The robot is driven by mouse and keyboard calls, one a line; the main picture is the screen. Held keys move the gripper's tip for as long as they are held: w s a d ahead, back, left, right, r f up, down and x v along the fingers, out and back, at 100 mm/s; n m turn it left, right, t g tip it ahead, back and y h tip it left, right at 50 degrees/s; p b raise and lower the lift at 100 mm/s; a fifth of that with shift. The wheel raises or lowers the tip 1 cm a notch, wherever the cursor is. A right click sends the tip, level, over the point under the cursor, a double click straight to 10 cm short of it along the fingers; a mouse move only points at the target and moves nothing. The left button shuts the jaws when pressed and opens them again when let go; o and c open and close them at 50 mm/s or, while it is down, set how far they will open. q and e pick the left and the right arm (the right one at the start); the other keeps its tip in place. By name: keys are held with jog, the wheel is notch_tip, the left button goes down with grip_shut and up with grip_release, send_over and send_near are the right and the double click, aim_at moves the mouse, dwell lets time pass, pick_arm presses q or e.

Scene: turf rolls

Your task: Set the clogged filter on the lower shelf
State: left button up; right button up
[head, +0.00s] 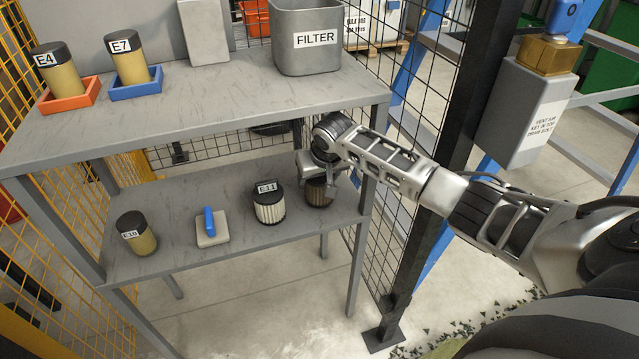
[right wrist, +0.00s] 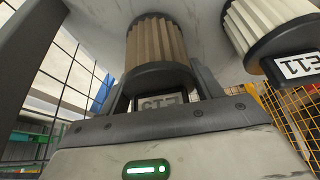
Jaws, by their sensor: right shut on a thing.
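The brown, dirty-looking pleated filter (head: 319,194) is upright at the right end of the lower shelf (head: 190,261), right of the white pleated filter E11 (head: 269,208). My right gripper (head: 321,176) is shut on it from above and partly hides it. In the right wrist view the brown filter (right wrist: 157,45) sits between the two fingers, its dark cap and partly hidden label towards the palm. Its far end is at the grey shelf surface; I cannot tell whether it touches. Filter E11 (right wrist: 262,25) stands close beside it, apart. My left gripper is not in view.
On the lower shelf are a tan canister E10 (head: 137,238) and a blue-handled block (head: 211,228). The upper shelf (head: 210,105) overhangs, with canisters E4 (head: 62,75) and E7 (head: 130,60) in trays and a grey FILTER bin (head: 309,57). A mesh fence (head: 405,215) stands right.

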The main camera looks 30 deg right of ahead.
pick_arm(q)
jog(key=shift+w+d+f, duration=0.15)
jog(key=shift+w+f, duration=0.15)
pick_arm(e)
jog(key=shift+s+f, duration=0.15)
jog(key=shift+f, duration=0.35)
jog(key=shift+f, duration=0.1)
jog(key=o, duration=1)
